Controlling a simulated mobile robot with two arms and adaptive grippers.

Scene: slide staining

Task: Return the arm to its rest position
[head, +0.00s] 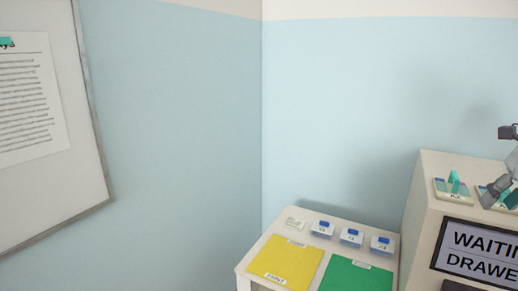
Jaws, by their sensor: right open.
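My right gripper (497,191) is at the right edge of the head view, partly cut off by the frame. It is open, with its fingers low over the top of the cream cabinet (424,215), close to a small holder (511,199) with a green part that the gripper and frame edge partly hide. I cannot tell whether it touches that holder. A second holder with a green handle (454,186) stands to the left of the gripper, apart from it. My left gripper is not in view.
A table holds a yellow mat (287,260), a green mat (356,277) and several small blue-lidded containers (351,237) behind them. The cabinet's front has a dark-framed sign (481,252) reading "WAITIN… DRAWE…". A board (75,185) hangs on the left wall.

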